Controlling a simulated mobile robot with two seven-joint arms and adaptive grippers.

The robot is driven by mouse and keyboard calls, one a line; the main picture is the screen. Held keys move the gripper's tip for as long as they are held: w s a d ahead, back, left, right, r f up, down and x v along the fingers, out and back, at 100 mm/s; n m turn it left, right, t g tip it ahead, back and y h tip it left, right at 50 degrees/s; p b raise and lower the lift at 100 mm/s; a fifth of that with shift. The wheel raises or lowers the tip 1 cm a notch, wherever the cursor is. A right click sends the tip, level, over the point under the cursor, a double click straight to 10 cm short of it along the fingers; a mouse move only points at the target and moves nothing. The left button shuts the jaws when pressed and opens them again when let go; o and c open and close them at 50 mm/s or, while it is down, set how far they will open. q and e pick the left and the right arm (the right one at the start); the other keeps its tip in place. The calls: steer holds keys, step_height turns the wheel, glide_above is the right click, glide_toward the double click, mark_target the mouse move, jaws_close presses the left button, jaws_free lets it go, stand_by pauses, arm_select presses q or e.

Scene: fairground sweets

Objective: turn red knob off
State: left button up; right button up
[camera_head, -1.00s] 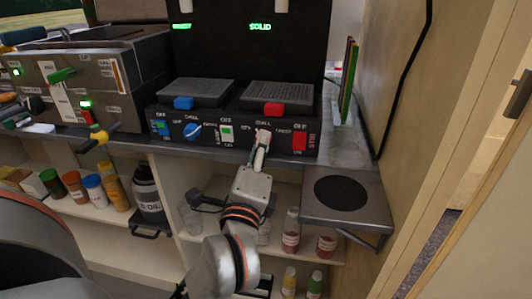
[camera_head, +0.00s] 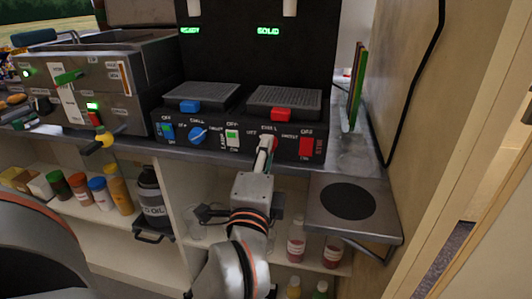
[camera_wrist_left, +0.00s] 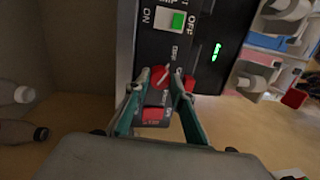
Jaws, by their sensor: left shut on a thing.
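The red knob (camera_head: 270,142) is on the black front panel of the machine, between a green-lit switch and a red switch. My left gripper (camera_head: 265,147) reaches up to it from below, and its fingers partly cover it. In the left wrist view the red knob (camera_wrist_left: 160,77) with a pale pointer line sits between the two fingertips of my left gripper (camera_wrist_left: 162,84). The gripper is shut on the knob. The small lettering around the knob is partly hidden, so its setting cannot be read surely. My right gripper is not in view.
A blue knob (camera_head: 198,135) and the red switch (camera_head: 306,146) flank the red knob on the panel. A red handle (camera_head: 281,115) juts out above it. A side shelf with a dark disc (camera_head: 346,198) is at right. Bottles stand on the shelves below.

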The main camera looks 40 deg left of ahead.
arm_select(q)
steer(key=o, duration=1.1)
